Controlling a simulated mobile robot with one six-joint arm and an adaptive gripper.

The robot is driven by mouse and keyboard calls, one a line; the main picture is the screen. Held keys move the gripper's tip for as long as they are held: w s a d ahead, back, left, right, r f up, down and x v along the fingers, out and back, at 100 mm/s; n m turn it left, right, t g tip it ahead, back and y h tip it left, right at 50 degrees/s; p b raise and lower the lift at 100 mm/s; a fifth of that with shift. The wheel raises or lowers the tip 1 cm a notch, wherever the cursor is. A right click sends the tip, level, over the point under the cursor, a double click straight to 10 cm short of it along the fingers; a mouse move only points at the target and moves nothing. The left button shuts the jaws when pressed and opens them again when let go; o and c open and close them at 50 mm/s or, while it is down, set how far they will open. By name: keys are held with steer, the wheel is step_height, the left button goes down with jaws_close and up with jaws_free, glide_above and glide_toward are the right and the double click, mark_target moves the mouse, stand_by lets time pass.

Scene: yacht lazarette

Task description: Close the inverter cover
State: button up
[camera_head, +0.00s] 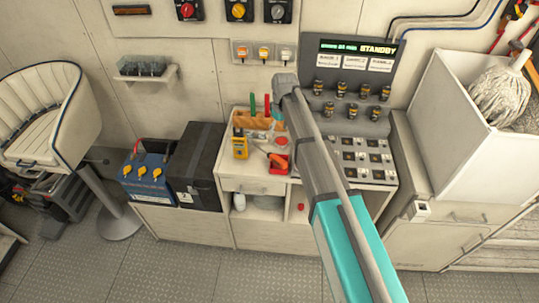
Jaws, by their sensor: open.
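A dark grey console with an upright display panel (356,47) reading STANDBY stands at the back, right of centre. Several dark knobs or plugs sit below the display. A sloped face with rows of dark square switches (368,158) lies in front. I cannot tell for sure which part is the inverter cover; no label names it. My grey and teal arm reaches up from the bottom right, across the left side of the console, and hides part of it. My gripper does not show; the arm ends in a grey rounded joint near the tool bench.
A bench (238,186) holds a yellow meter (240,147), a tool holder and a red tray. A black box (195,165) and blue battery (147,186) stand left. A white bin with a mop (500,97) stands right. The floor (190,262) in front is clear.

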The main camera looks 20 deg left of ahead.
mark_target(274, 155)
steer(key=shift+f, duration=0.1)
steer(key=f+b, duration=0.8)
steer(key=shift+s+a+f, duration=0.2)
steer(key=shift+s+a, duration=0.05)
steer(key=shift+s, duration=0.1)
steer(key=shift+b, duration=0.3)
steer(key=f+b, duration=0.2)
steer(key=a+f+b, duration=0.1)
steer(key=shift+s+f, duration=0.2)
steer(key=shift+s, duration=0.05)
steer(key=shift+s+f+b, duration=0.1)
steer(key=shift+f+b, duration=0.75)
steer(key=shift+b, duration=0.2)
steer(key=shift+c, duration=0.3)
jaws_close()
